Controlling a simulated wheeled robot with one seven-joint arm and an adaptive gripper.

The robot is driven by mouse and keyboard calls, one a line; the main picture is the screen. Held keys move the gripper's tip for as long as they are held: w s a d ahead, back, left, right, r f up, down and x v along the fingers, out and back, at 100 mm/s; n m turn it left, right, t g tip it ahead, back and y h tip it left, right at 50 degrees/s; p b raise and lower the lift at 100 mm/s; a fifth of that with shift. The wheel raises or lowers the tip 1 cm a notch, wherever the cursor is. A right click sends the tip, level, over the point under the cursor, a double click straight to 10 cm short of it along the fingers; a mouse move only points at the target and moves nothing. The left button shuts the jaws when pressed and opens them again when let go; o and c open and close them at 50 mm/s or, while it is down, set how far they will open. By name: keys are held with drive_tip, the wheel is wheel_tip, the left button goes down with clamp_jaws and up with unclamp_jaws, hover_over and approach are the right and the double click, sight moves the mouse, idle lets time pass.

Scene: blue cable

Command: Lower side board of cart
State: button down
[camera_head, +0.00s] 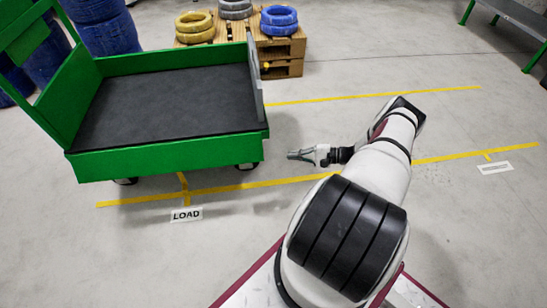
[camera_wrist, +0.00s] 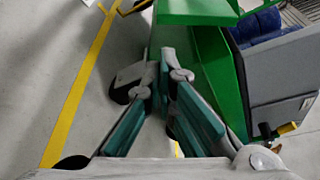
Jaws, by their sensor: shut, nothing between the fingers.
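The green cart (camera_head: 165,158) stands at left in the head view, with a dark flat bed (camera_head: 165,105). A grey side board (camera_head: 256,80) stands upright along the bed's right edge, seen nearly edge-on. In the wrist view a grey panel (camera_wrist: 283,65), apparently this board, is at right, with a small yellow-orange part (camera_wrist: 287,128) at its lower edge. My gripper (camera_head: 291,155) is right of the cart's near right corner, apart from the board. In the wrist view its fingertips (camera_wrist: 167,62) meet, with the green cart frame (camera_wrist: 222,75) behind them. It holds nothing.
A wooden pallet stack (camera_head: 282,52) with yellow, grey and blue tyres stands behind the cart. Blue barrels (camera_head: 103,25) are at back left. Yellow floor lines and a LOAD sign (camera_head: 186,214) mark the floor. Open floor lies right of the cart. A green-legged table (camera_head: 515,18) is at far right.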

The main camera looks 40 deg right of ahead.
drive_tip(key=b+x, duration=0.2)
drive_tip(key=x, duration=0.7)
drive_tip(key=shift+w+a, duration=0.25)
drive_tip(key=shift+w, duration=0.05)
